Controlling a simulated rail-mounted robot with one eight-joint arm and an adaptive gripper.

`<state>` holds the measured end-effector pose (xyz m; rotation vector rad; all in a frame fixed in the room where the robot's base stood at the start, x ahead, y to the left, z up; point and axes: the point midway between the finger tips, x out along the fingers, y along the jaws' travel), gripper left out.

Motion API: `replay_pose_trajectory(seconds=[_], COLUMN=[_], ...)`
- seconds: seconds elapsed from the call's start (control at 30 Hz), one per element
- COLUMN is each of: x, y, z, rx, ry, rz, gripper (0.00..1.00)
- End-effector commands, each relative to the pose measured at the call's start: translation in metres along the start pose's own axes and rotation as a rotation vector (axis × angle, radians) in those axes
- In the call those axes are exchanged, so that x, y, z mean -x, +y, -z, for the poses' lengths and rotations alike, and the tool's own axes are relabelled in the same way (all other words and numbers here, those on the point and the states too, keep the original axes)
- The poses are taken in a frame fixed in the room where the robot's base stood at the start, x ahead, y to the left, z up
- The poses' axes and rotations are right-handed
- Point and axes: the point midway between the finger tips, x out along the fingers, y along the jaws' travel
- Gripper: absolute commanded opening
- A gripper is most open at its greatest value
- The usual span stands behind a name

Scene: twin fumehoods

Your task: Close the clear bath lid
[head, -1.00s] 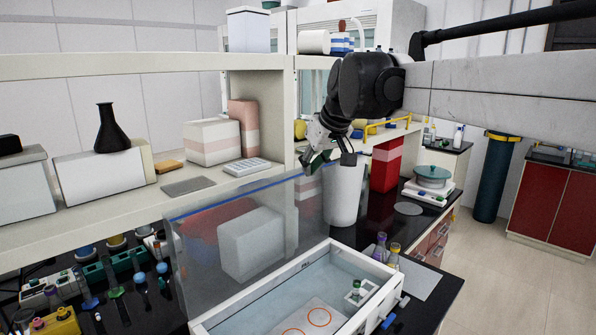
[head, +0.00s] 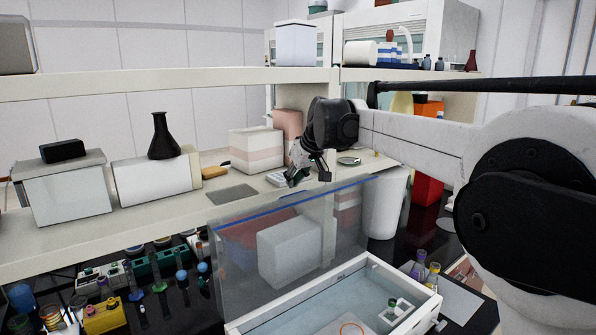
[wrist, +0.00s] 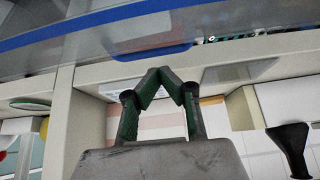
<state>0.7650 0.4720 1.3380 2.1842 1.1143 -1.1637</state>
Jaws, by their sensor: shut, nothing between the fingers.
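The clear bath lid (head: 240,243) stands raised, nearly upright, along the far side of the white bath (head: 425,302). Its blue top edge (head: 270,210) runs across the head view and also shows in the wrist view (wrist: 90,27). My gripper (head: 308,180) is just above that edge, around the middle of the lid, pointing down. In the wrist view the fingers of my gripper (wrist: 160,75) meet at the tips with nothing between them. The blue edge passes beyond the tips; I cannot tell whether they touch it. The near part of the bath is cut off by the frame.
A long shelf (head: 130,225) runs behind the lid, bearing boxes and a dark flask (head: 163,137). A white bin (head: 385,203) stands right of the lid. Small bottles (head: 433,272) stand beside the bath. Racks and tools crowd the bench at lower left.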

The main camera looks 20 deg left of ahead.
Motion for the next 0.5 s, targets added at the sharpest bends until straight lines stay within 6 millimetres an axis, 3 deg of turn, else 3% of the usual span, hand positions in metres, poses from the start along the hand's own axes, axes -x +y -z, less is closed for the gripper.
replay_pose_trajectory(seconds=[0.2,0.5], x=[-0.028,-0.040], y=[0.000,0.000], z=[0.001,0.000], rx=[-0.001,-0.001], ry=[0.000,0.000], rz=[0.000,0.000], gripper=[0.00,0.00])
